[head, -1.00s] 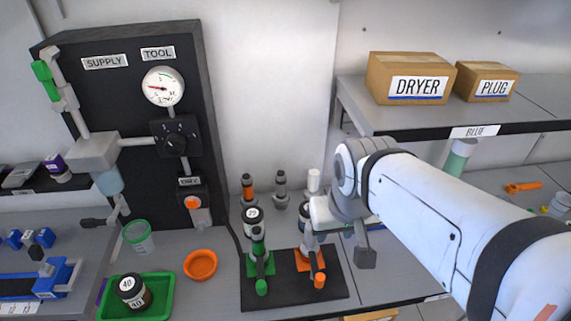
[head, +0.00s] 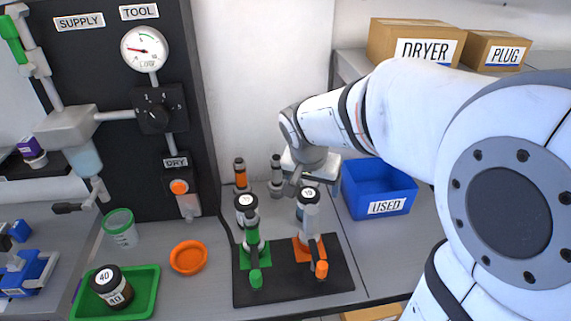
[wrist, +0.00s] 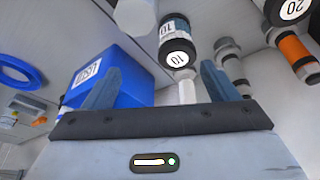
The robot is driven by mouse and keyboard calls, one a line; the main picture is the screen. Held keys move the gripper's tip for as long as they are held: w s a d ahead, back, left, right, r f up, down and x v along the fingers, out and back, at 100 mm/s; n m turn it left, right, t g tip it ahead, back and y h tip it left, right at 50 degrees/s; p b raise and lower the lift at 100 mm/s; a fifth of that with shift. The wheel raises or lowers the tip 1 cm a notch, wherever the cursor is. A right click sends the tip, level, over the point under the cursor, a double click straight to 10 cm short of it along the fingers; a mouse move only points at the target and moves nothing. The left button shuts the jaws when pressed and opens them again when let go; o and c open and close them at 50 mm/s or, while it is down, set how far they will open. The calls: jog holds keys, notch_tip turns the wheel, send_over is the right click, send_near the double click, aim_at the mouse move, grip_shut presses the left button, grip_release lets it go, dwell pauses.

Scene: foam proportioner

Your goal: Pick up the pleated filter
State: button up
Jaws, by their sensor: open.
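A plain white upright cylinder (wrist: 187,92) shows between the fingers of my gripper in the wrist view, behind the bottle marked 10. It may be the pleated filter, but I cannot make out pleats. My gripper (wrist: 160,82) is open, with one blue-grey finger on each side of the cylinder in the picture and no visible contact.
The bottle marked 10 (head: 308,196) and the bottle marked 20 (head: 246,203) stand close by. The blue USED bin (head: 375,190) is right of my gripper.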

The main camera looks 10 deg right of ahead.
aim_at(309, 199)
jog(key=shift+m+h, duration=0.3)
jog(key=shift+m, duration=0.4)
jog(key=w+f, duration=0.2)
jog(key=w+a+f+b, duration=0.1)
jog(key=w+f, duration=0.1)
jog(key=shift+w+a+f, duration=0.1)
jog(key=shift+w, duration=0.1)
jog(key=shift+w+f, duration=0.2)
jog(key=shift+f, duration=0.1)
jog(key=x, duration=0.7)
jog(key=shift+s+d, duration=0.2)
jog(key=shift+d, duration=0.1)
jog(key=shift+r, duration=0.1)
jog(key=c, duration=1.1)
